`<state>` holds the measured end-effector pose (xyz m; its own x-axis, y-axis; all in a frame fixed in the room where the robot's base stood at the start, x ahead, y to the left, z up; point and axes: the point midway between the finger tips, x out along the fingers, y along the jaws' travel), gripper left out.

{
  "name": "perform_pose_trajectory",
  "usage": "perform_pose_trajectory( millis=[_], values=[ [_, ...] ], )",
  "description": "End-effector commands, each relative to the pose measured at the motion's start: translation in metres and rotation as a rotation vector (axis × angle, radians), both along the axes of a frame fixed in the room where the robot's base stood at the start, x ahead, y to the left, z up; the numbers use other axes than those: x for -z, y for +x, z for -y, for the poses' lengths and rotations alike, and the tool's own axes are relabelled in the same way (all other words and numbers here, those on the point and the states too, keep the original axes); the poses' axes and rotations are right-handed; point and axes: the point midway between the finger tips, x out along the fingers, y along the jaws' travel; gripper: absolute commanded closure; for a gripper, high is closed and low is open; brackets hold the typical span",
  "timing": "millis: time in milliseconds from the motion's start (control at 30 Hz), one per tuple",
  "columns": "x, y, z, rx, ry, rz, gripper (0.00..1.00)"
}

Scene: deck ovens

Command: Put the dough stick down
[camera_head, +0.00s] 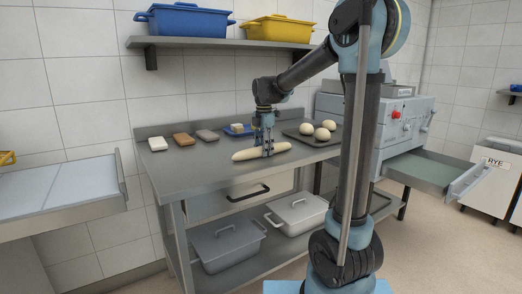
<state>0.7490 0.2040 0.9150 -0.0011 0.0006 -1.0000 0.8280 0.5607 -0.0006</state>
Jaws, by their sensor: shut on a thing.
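The dough stick (247,154) is a long pale roll at the front part of the steel table (190,177), lying roughly level along the table. My gripper (267,152) points down from above and is shut on the dough stick, right of its middle. The gripper fingers cover a small part of the stick. Whether the stick touches the table or hangs just above it, I cannot tell.
Behind stand several small blocks (183,139) and a blue tray (238,131). A dark tray (307,141) with dough balls (322,134) lies right of the gripper. A shelf (215,43) with a blue bin (184,20) and yellow bin (278,29) hangs above.

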Motion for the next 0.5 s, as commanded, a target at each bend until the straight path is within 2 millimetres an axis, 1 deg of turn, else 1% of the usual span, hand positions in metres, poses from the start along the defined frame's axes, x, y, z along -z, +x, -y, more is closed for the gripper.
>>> perform_pose_trajectory(
  millis=[67,100,167,500],
  values=[
    [0.0015,0.0001,-0.0001,0.000,0.000,0.000,0.90],
    [0.0014,0.0000,0.0000,0.000,0.000,0.000,0.55],
    [0.0013,0.0000,0.0000,0.000,0.000,0.000,0.42],
    [0.0007,-0.0001,0.0001,0.000,0.000,0.000,0.42]
  ],
)
